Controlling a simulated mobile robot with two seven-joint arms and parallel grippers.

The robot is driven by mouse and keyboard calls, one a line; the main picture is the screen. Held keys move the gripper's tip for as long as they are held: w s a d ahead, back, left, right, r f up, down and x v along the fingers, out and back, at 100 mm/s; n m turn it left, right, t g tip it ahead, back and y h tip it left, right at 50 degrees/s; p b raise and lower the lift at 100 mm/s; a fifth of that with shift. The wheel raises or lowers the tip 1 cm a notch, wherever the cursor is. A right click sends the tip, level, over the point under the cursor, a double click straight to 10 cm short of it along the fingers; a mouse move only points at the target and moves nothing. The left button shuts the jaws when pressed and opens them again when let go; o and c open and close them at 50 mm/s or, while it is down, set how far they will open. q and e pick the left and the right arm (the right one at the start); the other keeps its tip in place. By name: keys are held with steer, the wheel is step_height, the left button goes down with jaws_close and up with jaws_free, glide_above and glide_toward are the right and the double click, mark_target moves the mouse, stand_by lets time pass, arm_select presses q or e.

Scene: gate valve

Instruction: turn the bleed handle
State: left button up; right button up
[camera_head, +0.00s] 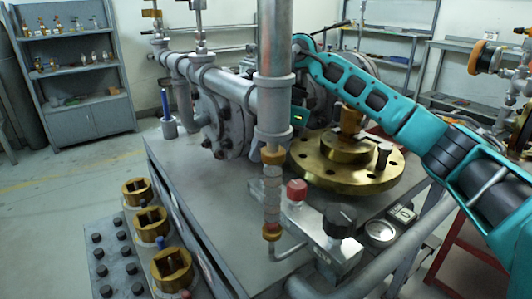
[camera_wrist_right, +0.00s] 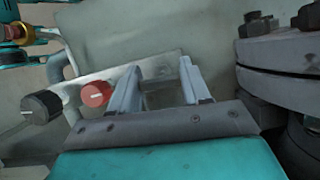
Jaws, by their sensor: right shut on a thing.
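My right arm reaches in from the right in the head view and bends down behind the upright grey pipe (camera_head: 274,60). The right gripper (camera_wrist_right: 158,78) shows in the wrist view with its two pale fingers a little apart, shut on a grey part (camera_wrist_right: 158,98) between them. This part seems to be the bleed handle; its shape is mostly hidden by the fingers. In the head view the pipe largely hides the gripper, beside the brass flange (camera_head: 345,178). My left gripper is not in view.
A large flanged valve body (camera_head: 225,120) stands behind the pipe. Brass square sockets (camera_head: 171,264) stand at the left. The floor at the far left is clear.

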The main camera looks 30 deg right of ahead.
steer(key=shift+c, duration=0.8)
